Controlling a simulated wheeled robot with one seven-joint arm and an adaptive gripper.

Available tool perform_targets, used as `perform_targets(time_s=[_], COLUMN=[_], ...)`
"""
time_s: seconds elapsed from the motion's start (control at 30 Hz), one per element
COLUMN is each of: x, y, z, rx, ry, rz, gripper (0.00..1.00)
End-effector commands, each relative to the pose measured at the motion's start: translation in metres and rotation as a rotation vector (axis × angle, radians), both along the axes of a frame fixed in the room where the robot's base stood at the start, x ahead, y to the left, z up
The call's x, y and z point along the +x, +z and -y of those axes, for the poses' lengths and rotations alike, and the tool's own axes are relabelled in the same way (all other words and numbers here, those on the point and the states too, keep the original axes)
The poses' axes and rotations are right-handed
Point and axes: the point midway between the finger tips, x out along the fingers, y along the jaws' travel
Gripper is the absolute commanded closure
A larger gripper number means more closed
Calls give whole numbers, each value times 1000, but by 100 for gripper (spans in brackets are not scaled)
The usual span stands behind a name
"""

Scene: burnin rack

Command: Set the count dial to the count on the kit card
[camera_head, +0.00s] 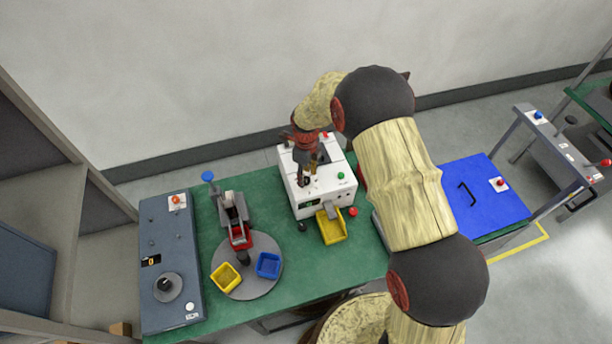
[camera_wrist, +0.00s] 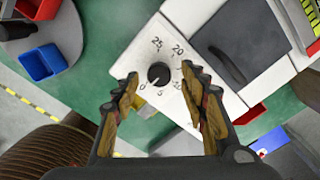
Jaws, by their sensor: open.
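The count dial (camera_wrist: 160,74) is a black knob on a white panel (camera_wrist: 150,52) in the wrist view. Printed numbers ring it, including 25 and 20 above and 0 and 5 below. Its light mark seems to point lower left, near the 0. My gripper (camera_wrist: 160,76) is open, its two fingers on either side of the knob in the picture, with gaps visible. In the head view my gripper (camera_head: 306,172) hangs over the white machine (camera_head: 338,196) and hides the dial. I cannot make out a kit card.
A yellow tray (camera_head: 332,230) sits before the machine on the green table (camera_head: 335,268). A turntable (camera_head: 244,288) with yellow and blue bins (camera_head: 268,265) stands left, beside a red-and-grey device (camera_head: 238,232).

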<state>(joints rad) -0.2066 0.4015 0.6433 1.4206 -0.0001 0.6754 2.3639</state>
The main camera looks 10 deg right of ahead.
Motion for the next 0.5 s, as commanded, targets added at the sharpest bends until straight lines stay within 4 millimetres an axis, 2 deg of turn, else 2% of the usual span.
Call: perform_targets(time_s=[0.2, 0.43, 0.5], x=[0, 0, 0], y=[-14, -15, -15], z=[0, 0, 0], rx=[0, 0, 0], ry=[1, 1, 1], rz=[0, 0, 0], gripper=[57, 57, 60])
